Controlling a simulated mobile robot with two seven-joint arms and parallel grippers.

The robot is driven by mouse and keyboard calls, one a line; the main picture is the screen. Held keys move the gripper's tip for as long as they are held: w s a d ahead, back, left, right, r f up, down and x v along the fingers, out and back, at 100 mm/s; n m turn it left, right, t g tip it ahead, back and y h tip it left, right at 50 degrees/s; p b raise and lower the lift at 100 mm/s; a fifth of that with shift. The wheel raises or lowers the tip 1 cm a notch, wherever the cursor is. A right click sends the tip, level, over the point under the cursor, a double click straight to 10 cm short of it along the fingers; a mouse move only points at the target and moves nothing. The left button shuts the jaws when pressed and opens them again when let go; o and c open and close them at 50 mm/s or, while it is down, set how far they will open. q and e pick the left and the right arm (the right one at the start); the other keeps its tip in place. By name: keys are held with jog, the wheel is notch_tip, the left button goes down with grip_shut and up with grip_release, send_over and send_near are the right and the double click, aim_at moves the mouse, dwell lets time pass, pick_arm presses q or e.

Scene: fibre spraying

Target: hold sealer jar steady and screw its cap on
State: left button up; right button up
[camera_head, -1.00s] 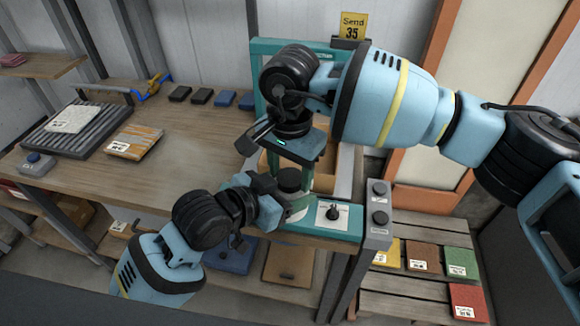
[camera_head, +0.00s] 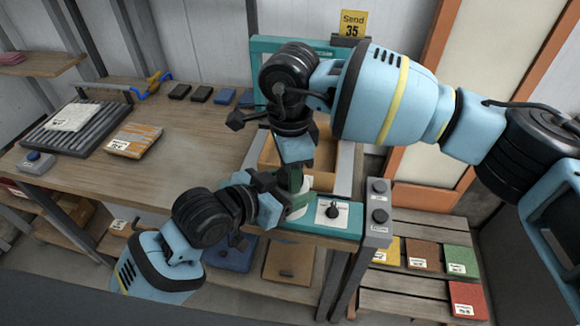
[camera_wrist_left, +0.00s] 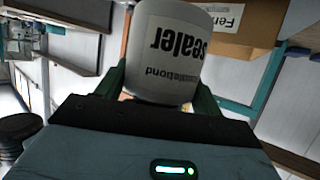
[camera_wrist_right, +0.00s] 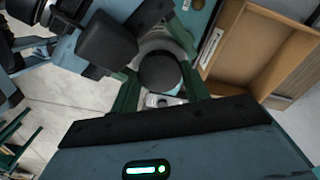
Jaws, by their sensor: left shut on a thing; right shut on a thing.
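The white sealer jar (camera_wrist_left: 168,52) fills the middle of the left wrist view, its lettering upside down there. My left gripper (camera_head: 288,197) is shut around the jar's sides, with a green finger on each side. The black round cap (camera_wrist_right: 160,72) shows in the right wrist view, over the pale jar top. My right gripper (camera_head: 296,176) comes down from above, shut on the cap. In the head view, the grippers hide most of the jar and the cap. I cannot tell how far the cap is threaded.
A teal station (camera_head: 320,222) with a dial stands under the grippers, beside a grey button post (camera_head: 378,215). An open cardboard box (camera_wrist_right: 262,50) is close to the right gripper.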

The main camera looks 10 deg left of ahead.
jog(key=o, duration=1.1)
jog(key=shift+o, duration=0.2)
notch_tip(320, 180, up, 12)
